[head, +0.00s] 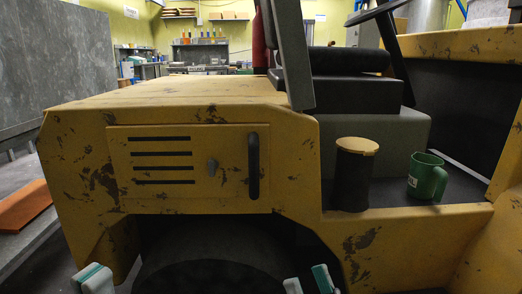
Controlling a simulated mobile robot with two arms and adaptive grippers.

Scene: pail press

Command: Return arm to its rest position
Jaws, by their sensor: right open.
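My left gripper (93,279) shows at the bottom left edge as white and teal finger parts. Most of it is cut off by the frame, so its opening cannot be judged. My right gripper (308,283) shows at the bottom, right of centre, with two fingertips apart and nothing visible between them. Both are low in front of a worn yellow vehicle (90,150), near its dark wheel (210,270). The rest of both arms is out of frame.
A black canister with a yellow lid (353,178) and a green mug (428,176) stand upright on the vehicle's step. A side panel (190,165) has a black handle (253,165) and appears closed. A grey surface with an orange board (22,207) lies at left.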

